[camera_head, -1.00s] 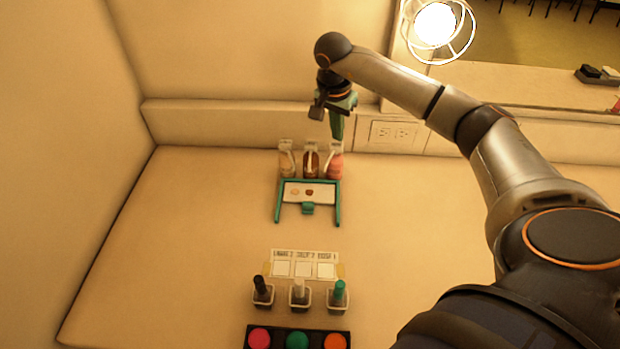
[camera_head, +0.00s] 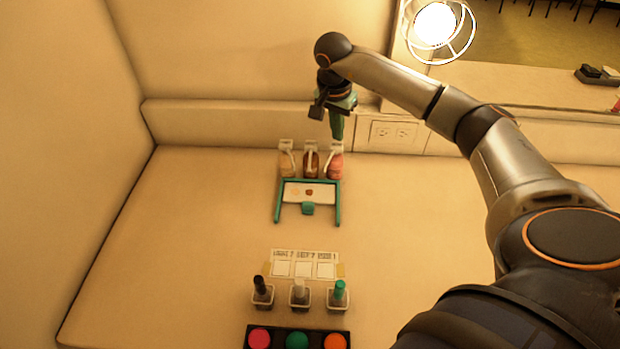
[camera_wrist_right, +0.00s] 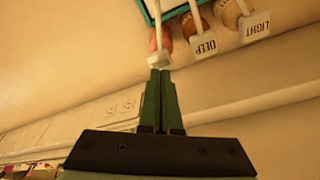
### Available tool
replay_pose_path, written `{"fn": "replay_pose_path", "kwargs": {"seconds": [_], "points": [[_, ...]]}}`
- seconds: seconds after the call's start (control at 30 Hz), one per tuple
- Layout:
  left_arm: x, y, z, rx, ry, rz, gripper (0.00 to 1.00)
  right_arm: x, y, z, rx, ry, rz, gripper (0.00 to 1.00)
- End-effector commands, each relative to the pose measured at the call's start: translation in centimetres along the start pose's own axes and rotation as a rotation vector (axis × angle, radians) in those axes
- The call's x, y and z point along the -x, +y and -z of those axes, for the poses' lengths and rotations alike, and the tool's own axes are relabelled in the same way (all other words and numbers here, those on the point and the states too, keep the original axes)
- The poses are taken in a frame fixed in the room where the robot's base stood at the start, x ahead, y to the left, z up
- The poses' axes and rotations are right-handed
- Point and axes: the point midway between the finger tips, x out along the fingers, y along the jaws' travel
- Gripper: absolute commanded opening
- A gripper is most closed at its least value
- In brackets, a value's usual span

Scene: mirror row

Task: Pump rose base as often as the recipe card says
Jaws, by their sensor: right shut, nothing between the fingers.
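The rose base (camera_head: 336,166) is the pink bottle at the right end of a row of three pump bottles by the back wall. In the right wrist view its pump head (camera_wrist_right: 158,59) lies just beyond my fingertips; I cannot tell whether they touch. My right gripper (camera_head: 337,137) is shut and empty, pointing down above that bottle. Its green fingers also show pressed together in the wrist view (camera_wrist_right: 160,74). A white printed card (camera_head: 305,256), probably the recipe card, lies on the counter; its numbers are too small to read surely. My left gripper is out of view.
The deep (camera_head: 311,165) and light (camera_head: 286,165) bottles stand left of the rose one. A teal frame (camera_head: 338,205) surrounds a white plate with two spots. Several small pots and a coloured button panel (camera_head: 297,340) are nearer. The counter's left side is clear.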

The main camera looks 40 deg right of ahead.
Motion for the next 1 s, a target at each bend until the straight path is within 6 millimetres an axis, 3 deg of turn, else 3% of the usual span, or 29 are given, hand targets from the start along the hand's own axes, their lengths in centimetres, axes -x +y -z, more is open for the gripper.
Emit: {"fn": "replay_pose_path", "kwargs": {"seconds": [0.57, 1.0], "points": [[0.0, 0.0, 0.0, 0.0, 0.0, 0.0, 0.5, 0.0, 0.0, 0.0, 0.0, 0.0, 0.0, 0.0], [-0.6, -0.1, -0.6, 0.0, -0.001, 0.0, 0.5, -1.4, 0.0, -0.3, 0.0, 0.0, -0.001, 0.0]]}}
